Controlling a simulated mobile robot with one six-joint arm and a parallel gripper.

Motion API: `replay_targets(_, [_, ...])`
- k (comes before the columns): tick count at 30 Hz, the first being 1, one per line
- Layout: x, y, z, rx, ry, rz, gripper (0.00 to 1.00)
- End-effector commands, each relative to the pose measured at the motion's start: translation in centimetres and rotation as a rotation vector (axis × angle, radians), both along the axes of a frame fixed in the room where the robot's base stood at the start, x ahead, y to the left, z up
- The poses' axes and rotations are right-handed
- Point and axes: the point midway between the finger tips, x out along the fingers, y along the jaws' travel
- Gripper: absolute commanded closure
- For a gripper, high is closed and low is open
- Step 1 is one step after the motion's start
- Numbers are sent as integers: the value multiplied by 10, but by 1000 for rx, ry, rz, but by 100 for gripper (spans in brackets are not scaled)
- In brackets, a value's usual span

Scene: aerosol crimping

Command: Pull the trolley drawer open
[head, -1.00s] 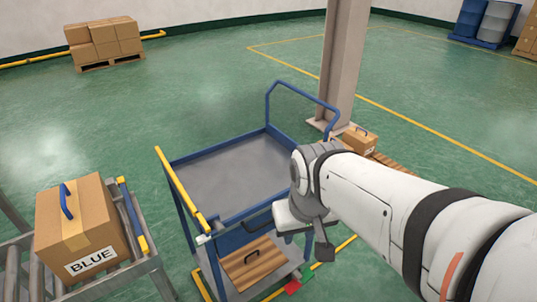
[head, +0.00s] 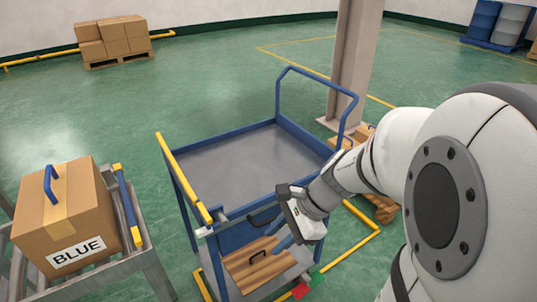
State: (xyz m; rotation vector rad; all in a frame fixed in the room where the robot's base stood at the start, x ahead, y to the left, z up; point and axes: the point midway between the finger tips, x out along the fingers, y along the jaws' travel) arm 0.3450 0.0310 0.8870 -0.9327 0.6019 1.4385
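The trolley (head: 178,192) is a blue frame with a grey top and a raised blue push bar. Its drawer front (head: 232,238) is a blue panel under the near edge of the top and looks closed. A dark bar handle (head: 260,219) shows in front of that panel. My gripper (head: 284,214) is at the handle's right end, by the trolley's near right corner. Whether it touches the handle cannot be told. Its fingers are partly hidden by its own body, so their opening is unclear.
A carton marked BLUE (head: 82,215) sits on a roller conveyor (head: 130,270) at left. A pillar (head: 356,75) and a low pallet (head: 385,208) stand behind right.

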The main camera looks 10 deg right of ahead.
Motion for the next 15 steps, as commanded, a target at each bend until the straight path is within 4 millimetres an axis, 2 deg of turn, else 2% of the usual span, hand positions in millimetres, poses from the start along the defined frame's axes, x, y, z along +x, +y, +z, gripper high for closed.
replay_targets(1, [15, -5, -40, 118, 105, -209, 70])
replay_targets(5, [62, -28, -86, 463, 381, -753, 70])
replay_targets(8, [98, -65, -121, 750, 585, -1125, 70])
replay_targets(9, [110, -83, -135, 863, 657, -1252, 70])
replay_targets(12, [131, -128, -165, 1130, 814, -1507, 70])
replay_targets(15, [141, -169, -190, 1357, 928, -1679, 70])
